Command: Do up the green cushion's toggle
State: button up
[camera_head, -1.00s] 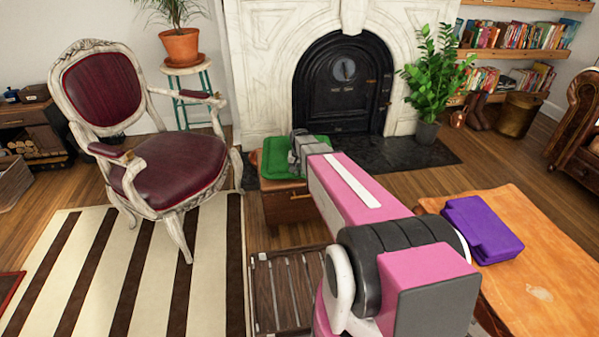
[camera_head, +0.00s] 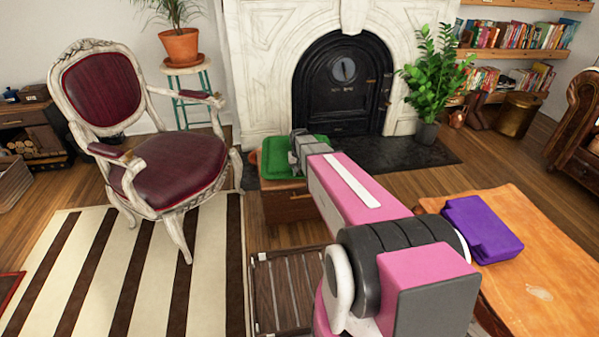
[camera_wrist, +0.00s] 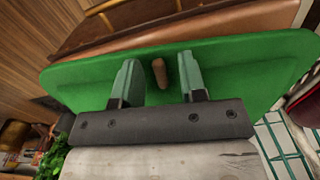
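The green cushion (camera_head: 276,158) lies on a small brown wooden cabinet (camera_head: 288,203) in front of the fireplace. In the wrist view the green cushion (camera_wrist: 230,62) fills the middle. Its brown toggle (camera_wrist: 160,73) is a short peg that shows between my two fingers. My gripper (camera_wrist: 160,80) is open, with one finger on each side of the toggle and a gap on both sides. In the head view my arm hides part of the cushion and the fingertips. I cannot tell whether the fingers touch the cushion.
A burgundy armchair (camera_head: 170,165) stands left of the cabinet on a striped rug (camera_head: 130,270). A purple cushion (camera_head: 482,229) lies on an orange-covered table (camera_head: 535,280) at the right. A slatted wooden piece (camera_head: 285,290) lies beside my base. A potted plant (camera_head: 433,80) stands near the fireplace (camera_head: 343,85).

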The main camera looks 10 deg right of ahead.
notch_tip(320, 180, up, 11)
dwell(0.6)
jog(key=shift+s+f, duration=0.1)
jog(key=s+f+n, duration=0.1)
jog(key=s+f, duration=0.1)
jog(key=s, duration=1.9)
jog(key=shift+s+f, duration=0.2)
jog(key=shift+s, duration=0.05)
